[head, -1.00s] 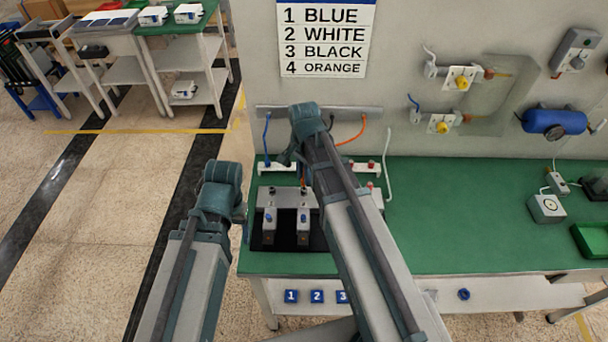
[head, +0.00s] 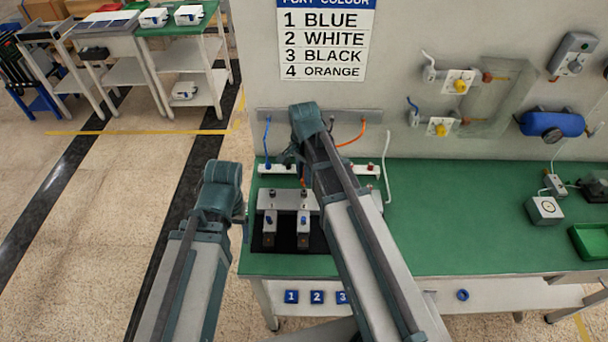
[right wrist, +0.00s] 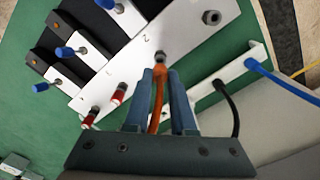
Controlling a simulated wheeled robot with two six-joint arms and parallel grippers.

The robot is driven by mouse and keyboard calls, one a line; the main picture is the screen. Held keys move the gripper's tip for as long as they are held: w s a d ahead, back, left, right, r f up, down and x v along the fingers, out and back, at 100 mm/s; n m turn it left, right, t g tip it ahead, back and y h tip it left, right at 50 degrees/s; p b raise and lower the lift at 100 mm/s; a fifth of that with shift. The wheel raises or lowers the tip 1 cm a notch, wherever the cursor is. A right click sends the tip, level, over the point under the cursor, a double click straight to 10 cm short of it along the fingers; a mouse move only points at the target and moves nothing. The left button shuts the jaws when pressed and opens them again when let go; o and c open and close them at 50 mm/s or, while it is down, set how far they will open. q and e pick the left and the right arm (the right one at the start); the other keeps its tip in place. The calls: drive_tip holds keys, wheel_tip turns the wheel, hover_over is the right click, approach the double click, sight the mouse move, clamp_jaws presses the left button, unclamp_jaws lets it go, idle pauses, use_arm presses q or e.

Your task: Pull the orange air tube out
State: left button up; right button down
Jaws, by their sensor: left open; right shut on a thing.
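The orange air tube (right wrist: 156,104) runs between my right gripper's fingers in the right wrist view. Its end meets a metal fitting (right wrist: 161,58) on the white valve block (right wrist: 185,52); I cannot tell whether it is still seated. My right gripper (right wrist: 161,84) is shut on the tube just beside the fitting. In the head view, the orange tube (head: 352,138) hangs in a curve from the wall rail, and my right arm hides part of it. The white block (head: 288,197) stands on the green bench. My left gripper (head: 241,216) is left of the bench, with its jaws barely visible.
A black tube (right wrist: 227,98) and a blue tube (right wrist: 275,80) meet a white bracket (right wrist: 232,73) beside the block. Red-ended fittings (right wrist: 118,95) and blue-knobbed levers stand close by.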

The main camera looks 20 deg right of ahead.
drive_tip(key=shift+r+p, duration=1.5)
drive_tip(key=shift+r, duration=0.15)
drive_tip(key=shift+w+d, duration=0.1)
